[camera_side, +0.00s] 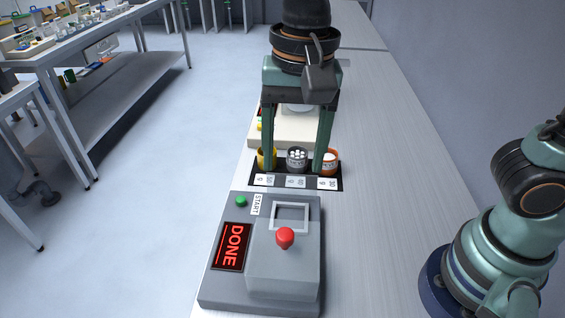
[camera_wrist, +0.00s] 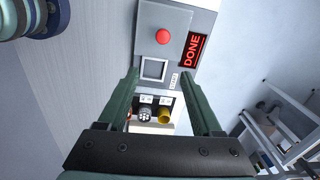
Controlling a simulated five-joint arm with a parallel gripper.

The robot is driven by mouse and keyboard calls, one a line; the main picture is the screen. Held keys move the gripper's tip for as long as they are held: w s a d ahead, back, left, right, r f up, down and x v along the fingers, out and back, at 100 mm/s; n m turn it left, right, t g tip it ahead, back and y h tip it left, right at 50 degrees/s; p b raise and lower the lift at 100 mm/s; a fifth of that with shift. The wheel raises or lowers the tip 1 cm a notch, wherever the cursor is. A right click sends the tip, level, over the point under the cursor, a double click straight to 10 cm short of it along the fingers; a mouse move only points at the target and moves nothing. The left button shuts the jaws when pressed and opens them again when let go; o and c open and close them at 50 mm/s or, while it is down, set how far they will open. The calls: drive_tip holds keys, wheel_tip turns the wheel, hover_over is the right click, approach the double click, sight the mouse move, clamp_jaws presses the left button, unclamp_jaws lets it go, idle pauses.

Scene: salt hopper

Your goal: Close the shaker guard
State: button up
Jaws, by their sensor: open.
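The shaker is a grey machine (camera_side: 215,285) on the bench, with a raised grey guard block (camera_side: 283,262) bearing a red knob (camera_side: 285,238). The knob also shows at the top of the wrist view (camera_wrist: 163,37). A pale square frame (camera_side: 290,205) lies beside the guard block on the jar side and looks uncovered; it shows in the wrist view (camera_wrist: 154,58). A red display (camera_side: 232,246) reads DONE. My gripper (camera_side: 293,170) is open and empty, pointing down over the jars, apart from the knob. One finger stands on each side of the middle jar in the side view.
A dark rack (camera_side: 256,185) with number labels holds a yellow jar (camera_side: 263,160), a grey jar (camera_side: 297,158) and an orange jar (camera_side: 331,157). A green START button (camera_side: 241,201) sits on the shaker. A pale device (camera_side: 262,133) stands behind. The bench right of the shaker is clear.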

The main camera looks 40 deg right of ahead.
sight(286, 233)
drive_tip(key=shift+m, duration=0.5)
drive_tip(key=f, duration=0.4)
drive_tip(key=a+f, duration=0.1)
drive_tip(key=f, duration=0.3)
drive_tip(key=s+a+f, duration=0.1)
drive_tip(key=f, duration=0.3)
drive_tip(key=shift+s+a+f, duration=0.1)
drive_tip(key=shift+a+f, duration=0.05)
drive_tip(key=shift+f, duration=0.05)
drive_tip(key=shift+c, duration=0.3)
clamp_jaws()
idle(0.5)
